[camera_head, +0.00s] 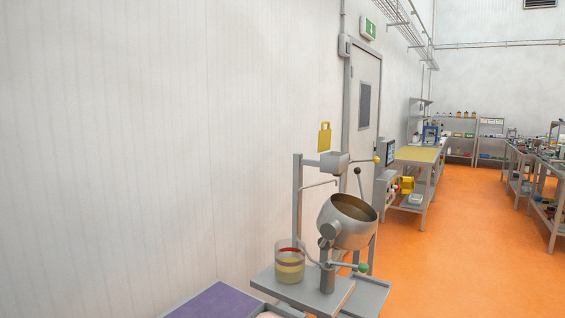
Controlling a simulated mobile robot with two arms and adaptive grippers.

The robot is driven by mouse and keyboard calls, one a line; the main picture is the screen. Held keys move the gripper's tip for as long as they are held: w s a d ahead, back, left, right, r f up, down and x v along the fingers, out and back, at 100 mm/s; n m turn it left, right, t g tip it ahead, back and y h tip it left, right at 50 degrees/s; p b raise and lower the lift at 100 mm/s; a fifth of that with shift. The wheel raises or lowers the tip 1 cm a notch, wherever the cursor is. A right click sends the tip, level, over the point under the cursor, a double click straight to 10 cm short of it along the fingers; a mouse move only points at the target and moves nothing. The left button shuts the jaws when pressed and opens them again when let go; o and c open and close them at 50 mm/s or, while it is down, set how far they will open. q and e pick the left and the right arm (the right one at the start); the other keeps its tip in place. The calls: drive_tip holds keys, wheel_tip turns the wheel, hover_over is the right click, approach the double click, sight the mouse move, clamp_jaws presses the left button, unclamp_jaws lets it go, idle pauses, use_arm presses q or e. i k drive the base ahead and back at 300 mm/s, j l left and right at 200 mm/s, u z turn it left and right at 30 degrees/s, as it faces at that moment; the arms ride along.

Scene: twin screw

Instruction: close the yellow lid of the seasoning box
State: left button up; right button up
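The yellow lid (324,138) stands upright, with a square opening near its top edge. It is open above a small grey box (334,162), which I take to be the seasoning box. The box is mounted at the top of a grey post on a machine stand. The inside of the box is too small to make out. Neither of my grippers is in view.
Below the box is a tilted steel pot (330,226) with handles. A glass jar (290,265) with layered contents stands on the grey stand. A purple surface (215,303) is at the bottom. Orange floor (470,250) lies clear to the right, before workbenches.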

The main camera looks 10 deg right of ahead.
sight(324, 138)
drive_tip(key=i+l, duration=0.1)
drive_tip(key=l, duration=0.5)
drive_tip(key=i+l, duration=0.1)
drive_tip(key=l, duration=0.45)
drive_tip(key=i+l, duration=0.1)
drive_tip(key=l, duration=0.5)
drive_tip(key=i+l, duration=0.1)
drive_tip(key=l, duration=0.5)
drive_tip(key=i+l+z, duration=0.15)
drive_tip(key=i, duration=0.3)
drive_tip(key=i+l+z, duration=0.15)
drive_tip(key=i+l, duration=0.15)
drive_tip(key=i, duration=0.15)
